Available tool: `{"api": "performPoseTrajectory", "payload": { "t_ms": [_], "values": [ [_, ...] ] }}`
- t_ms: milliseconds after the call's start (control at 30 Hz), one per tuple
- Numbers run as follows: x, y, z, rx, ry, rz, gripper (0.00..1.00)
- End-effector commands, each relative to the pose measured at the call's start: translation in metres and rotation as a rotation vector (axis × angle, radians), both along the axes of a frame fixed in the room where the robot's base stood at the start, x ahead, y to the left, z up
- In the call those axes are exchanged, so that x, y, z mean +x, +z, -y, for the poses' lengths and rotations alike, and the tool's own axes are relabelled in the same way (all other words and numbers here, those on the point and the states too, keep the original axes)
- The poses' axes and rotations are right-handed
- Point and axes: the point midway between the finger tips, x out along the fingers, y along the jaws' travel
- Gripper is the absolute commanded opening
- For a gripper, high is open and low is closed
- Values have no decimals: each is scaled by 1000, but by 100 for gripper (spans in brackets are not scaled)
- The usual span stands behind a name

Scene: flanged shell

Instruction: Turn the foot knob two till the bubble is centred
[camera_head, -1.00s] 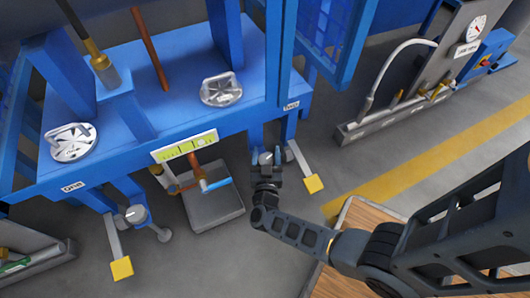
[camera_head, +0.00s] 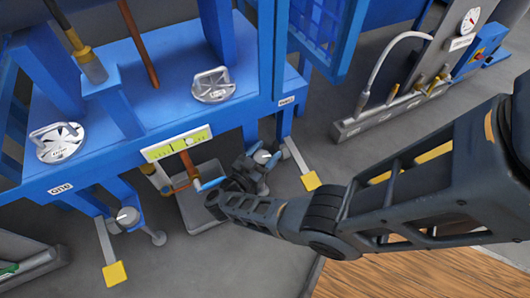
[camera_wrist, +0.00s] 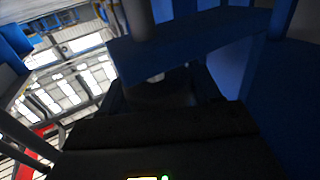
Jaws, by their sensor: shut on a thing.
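Foot knob two (camera_head: 262,156) is a grey round knob under the blue frame's right corner, below the "two" label (camera_head: 286,101). My gripper (camera_head: 260,163) is shut on it, with a blue fingertip on either side and the dark wrist at its lower left. The level (camera_head: 178,143) is a yellow-green vial on the frame's front edge. A paler patch shows right of its middle, but the bubble's exact place is too small to tell. In the wrist view my gripper (camera_wrist: 155,90) is dark, and the knob is mostly hidden.
Foot knob one (camera_head: 127,216) is at the lower left, near a yellow foot pad (camera_head: 115,273). Another yellow pad (camera_head: 310,181) lies right of my gripper. A copper pipe with a blue handle (camera_head: 210,184) is close left of my wrist. A wooden top (camera_head: 400,274) is at the lower right.

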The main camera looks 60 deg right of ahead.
Motion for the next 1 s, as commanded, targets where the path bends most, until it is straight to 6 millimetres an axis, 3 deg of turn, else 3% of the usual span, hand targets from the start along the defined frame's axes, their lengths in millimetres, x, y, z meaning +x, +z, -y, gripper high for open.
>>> {"api": "performPoseTrajectory", "payload": {
  "t_ms": [467,500,700,1000],
  "values": [
    [-1,0,0,0,-14,0,32],
    [-1,0,0,0,-14,0,65],
    [-1,0,0,0,-13,0,83],
    [0,4,0,0,-13,1,83]
  ]
}}
